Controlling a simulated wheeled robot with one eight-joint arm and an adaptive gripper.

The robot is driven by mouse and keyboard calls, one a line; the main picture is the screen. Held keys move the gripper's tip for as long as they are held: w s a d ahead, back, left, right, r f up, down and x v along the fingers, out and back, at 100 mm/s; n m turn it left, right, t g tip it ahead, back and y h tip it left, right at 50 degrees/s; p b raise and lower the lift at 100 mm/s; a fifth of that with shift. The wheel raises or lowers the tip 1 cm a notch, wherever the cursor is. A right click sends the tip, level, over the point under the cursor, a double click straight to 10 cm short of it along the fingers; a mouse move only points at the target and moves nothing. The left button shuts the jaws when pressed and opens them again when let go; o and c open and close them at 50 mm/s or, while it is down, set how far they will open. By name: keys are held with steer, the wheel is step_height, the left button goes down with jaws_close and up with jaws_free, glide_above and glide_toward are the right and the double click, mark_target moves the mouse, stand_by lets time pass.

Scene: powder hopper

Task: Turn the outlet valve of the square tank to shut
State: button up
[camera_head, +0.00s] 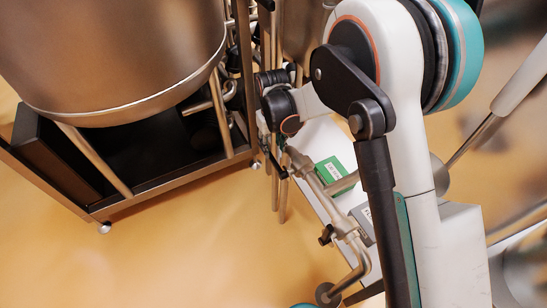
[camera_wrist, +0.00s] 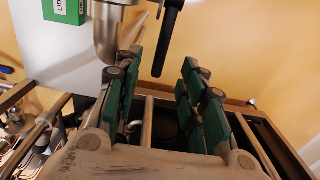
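In the wrist view, my gripper (camera_wrist: 162,62) is open, with green-padded fingers on both sides of the picture. A black lever handle (camera_wrist: 171,35) points down into the gap between the fingertips, with space on both sides. I see no finger closed on it, and its depth is unclear. A steel pipe elbow (camera_wrist: 106,35) stands left of the handle. In the head view, a thin steel pipe with dark fittings (camera_head: 325,195) runs below my arm. My arm covers much of that area, and the fingertips cannot be made out there. The square tank cannot be clearly identified.
A large round steel vessel (camera_head: 110,60) stands on a dark frame (camera_head: 165,192) at the left. A green label or box (camera_head: 333,169) lies on a white surface and also shows in the wrist view (camera_wrist: 63,11). The tan floor (camera_head: 190,250) is clear in front.

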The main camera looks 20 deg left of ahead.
mark_target(273, 157)
step_height(273, 157, down, 6)
steer(key=shift+r+b, duration=0.1)
steer(key=shift+b, duration=0.6)
jaws_close()
